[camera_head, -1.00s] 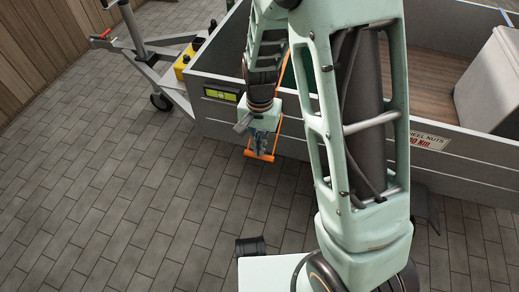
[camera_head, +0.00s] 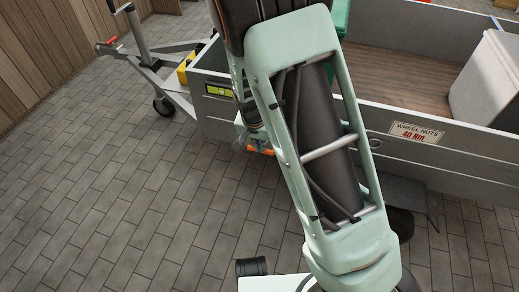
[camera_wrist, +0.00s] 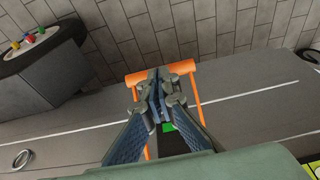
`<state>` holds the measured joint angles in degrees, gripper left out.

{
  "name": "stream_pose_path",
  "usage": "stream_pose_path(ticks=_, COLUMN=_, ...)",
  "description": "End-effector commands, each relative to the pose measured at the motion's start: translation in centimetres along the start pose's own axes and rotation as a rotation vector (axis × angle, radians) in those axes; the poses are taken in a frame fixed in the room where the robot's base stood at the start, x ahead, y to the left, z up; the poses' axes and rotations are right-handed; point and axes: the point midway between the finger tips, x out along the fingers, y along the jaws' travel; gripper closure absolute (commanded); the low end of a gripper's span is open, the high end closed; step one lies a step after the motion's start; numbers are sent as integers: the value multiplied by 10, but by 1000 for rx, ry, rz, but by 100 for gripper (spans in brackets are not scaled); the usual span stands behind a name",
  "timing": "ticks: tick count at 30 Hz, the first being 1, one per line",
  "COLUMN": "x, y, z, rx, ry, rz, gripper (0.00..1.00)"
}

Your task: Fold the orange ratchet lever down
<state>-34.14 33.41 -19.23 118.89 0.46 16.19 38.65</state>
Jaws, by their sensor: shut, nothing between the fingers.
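The orange ratchet lever (camera_wrist: 133,78) shows in the wrist view as a U-shaped frame with a thick cross bar and two thin side arms. My gripper (camera_wrist: 158,78) is shut and empty, with its fingertips over the middle of the cross bar between the side arms. I cannot tell whether they touch it. In the head view only a short orange piece of the lever (camera_head: 264,151) shows beside the trailer wall, below my arm. My arm hides the rest of it and most of my gripper there.
The grey trailer (camera_head: 460,160) has a wheel-nut sign (camera_head: 418,133) on its side wall and a white box (camera_head: 486,80) inside. Its drawbar and jockey wheel (camera_head: 164,106) are at the left. The tiled floor (camera_head: 120,200) in front is mostly clear.

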Motion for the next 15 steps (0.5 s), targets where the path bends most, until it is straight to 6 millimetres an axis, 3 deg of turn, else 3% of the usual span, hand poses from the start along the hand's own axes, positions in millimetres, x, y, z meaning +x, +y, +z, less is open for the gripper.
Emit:
stream_pose_path(ticks=6, x=23, y=1, z=-8, rx=1, ry=-3, rz=2, gripper=100)
stream_pose_path(ticks=15, x=43, y=0, z=-22, rx=1, ry=-3, rz=1, gripper=100)
